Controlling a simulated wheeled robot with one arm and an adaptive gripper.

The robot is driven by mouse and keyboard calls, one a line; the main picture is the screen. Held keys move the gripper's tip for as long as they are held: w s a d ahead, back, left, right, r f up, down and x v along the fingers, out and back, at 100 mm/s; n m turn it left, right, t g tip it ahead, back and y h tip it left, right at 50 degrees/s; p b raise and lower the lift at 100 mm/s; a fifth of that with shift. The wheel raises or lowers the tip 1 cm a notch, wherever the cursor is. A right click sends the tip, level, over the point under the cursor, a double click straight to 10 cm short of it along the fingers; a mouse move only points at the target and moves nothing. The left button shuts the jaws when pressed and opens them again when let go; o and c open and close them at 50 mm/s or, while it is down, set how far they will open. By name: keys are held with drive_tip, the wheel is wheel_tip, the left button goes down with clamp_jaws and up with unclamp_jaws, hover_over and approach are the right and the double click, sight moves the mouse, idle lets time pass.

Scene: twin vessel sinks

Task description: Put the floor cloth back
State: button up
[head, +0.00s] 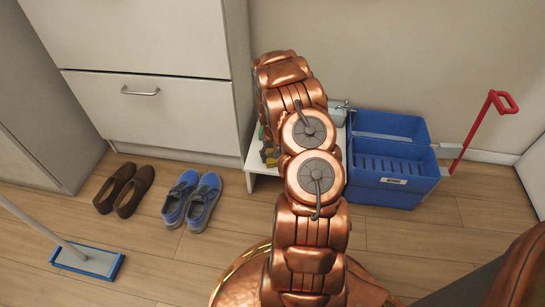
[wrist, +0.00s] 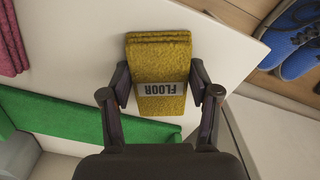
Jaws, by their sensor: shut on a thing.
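The floor cloth (wrist: 160,60) is a folded yellow cloth with a grey band reading FLOOR, upside down in the wrist view. My gripper (wrist: 160,84) is shut on it, one finger against each side edge. The cloth is over a white surface (wrist: 90,65); I cannot tell whether it touches it. In the head view a bit of yellow (head: 271,157) shows at the left edge of my arm, which hides my gripper and most of the white low bench (head: 262,164).
A green cloth (wrist: 80,115) lies left of my gripper, and a pink cloth (wrist: 12,45) is further left. Blue shoes (head: 190,200), brown shoes (head: 124,190) and a flat mop (head: 88,262) are on the floor.

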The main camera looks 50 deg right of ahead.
drive_tip(key=o, duration=1.4)
drive_tip(key=shift+f, duration=0.1)
drive_tip(key=shift+o, duration=0.2)
